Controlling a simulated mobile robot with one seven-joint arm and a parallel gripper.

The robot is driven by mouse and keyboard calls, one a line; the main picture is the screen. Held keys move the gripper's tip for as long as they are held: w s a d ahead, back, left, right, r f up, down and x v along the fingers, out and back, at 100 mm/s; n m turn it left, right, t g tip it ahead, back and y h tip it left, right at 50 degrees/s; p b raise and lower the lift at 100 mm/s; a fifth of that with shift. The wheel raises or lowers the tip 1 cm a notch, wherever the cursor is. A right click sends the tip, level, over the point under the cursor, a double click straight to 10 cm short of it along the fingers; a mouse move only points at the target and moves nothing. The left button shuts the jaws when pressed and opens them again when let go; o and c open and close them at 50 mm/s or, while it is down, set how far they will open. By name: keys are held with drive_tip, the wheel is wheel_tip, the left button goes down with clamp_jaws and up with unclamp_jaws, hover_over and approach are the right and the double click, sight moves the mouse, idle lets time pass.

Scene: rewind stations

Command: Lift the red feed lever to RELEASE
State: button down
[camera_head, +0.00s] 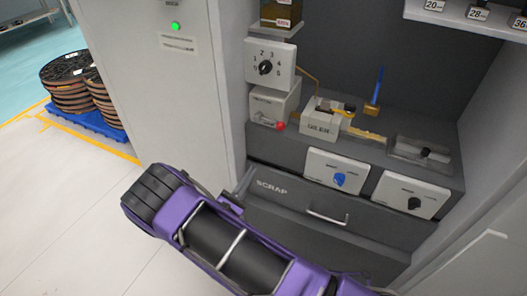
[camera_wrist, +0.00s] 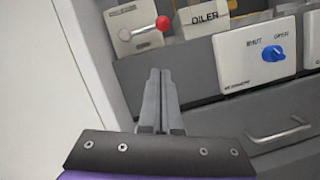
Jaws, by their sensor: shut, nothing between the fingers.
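The red feed lever (camera_head: 280,126) has a small red knob on the front of a pale box (camera_head: 273,104) at the left end of the grey bench. In the wrist view the red knob (camera_wrist: 163,22) sits on a metal rod that runs left and slightly down to the box face (camera_wrist: 122,30). My gripper (camera_wrist: 160,72) is shut and empty, below the knob and apart from it, before the grey bench front. In the head view my gripper (camera_head: 246,176) is partly hidden behind my purple arm, near the SCRAP drawer.
A box marked OILER (camera_head: 319,124) stands right of the lever. A numbered dial (camera_head: 270,65) is above it. Two knob panels, one with a blue knob (camera_head: 340,180), and a drawer handle (camera_head: 328,217) are on the bench front. A tall cabinet (camera_head: 178,85) stands close on the left.

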drive_tip(key=s+r+p+x, duration=0.1)
drive_tip(key=r+x, duration=0.1)
drive_tip(key=x, duration=1)
drive_tip(key=shift+d+r+p, duration=0.3)
drive_tip(key=shift+d+r, duration=0.1)
drive_tip(key=shift+d, duration=0.05)
drive_tip(key=shift+w+r+n, duration=0.1)
drive_tip(key=shift+w+n, duration=0.05)
drive_tip(key=shift+n, duration=0.15)
drive_tip(key=shift+r, duration=0.15)
